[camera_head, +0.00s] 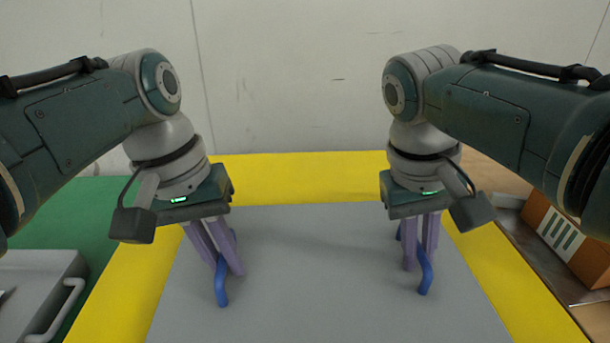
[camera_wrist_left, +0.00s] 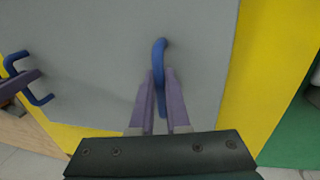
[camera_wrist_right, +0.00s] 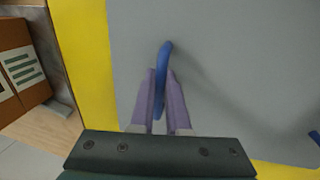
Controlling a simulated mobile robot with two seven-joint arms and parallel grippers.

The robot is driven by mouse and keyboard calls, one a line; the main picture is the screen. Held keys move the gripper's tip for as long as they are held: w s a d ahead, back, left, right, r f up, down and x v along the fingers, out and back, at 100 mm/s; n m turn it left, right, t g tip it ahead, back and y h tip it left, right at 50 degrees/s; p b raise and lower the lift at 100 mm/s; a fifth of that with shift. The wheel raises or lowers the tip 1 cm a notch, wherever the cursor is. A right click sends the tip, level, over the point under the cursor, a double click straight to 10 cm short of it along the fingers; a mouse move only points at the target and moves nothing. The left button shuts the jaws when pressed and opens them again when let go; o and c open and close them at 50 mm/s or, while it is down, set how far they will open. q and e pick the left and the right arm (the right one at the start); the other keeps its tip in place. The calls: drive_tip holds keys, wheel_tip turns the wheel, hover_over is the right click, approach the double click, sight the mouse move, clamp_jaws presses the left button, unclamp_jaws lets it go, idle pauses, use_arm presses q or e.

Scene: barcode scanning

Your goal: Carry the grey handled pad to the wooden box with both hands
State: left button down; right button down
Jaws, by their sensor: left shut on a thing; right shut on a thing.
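The grey pad (camera_head: 320,270) is a wide flat panel with a blue handle at each side. My left gripper (camera_head: 226,268) is shut on the left blue handle (camera_head: 221,292); this handle also shows between the lilac fingers in the left wrist view (camera_wrist_left: 159,52). My right gripper (camera_head: 416,262) is shut on the right blue handle (camera_head: 425,280), seen also in the right wrist view (camera_wrist_right: 165,55). The fingers hide part of each handle. I cannot tell whether the pad is lifted. No clearly wooden box is identifiable.
A yellow band (camera_head: 300,172) borders the pad. A brown box with a striped label (camera_head: 590,255) stands at the right beside a wooden surface (camera_head: 488,180). A grey handled case (camera_head: 35,280) lies on green (camera_head: 60,215) at the left. A pale wall (camera_head: 290,80) is behind.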

use_arm(q)
drive_tip(key=shift+r, duration=0.1)
use_arm(e)
drive_tip(key=shift+r, duration=0.1)
idle(0.5)
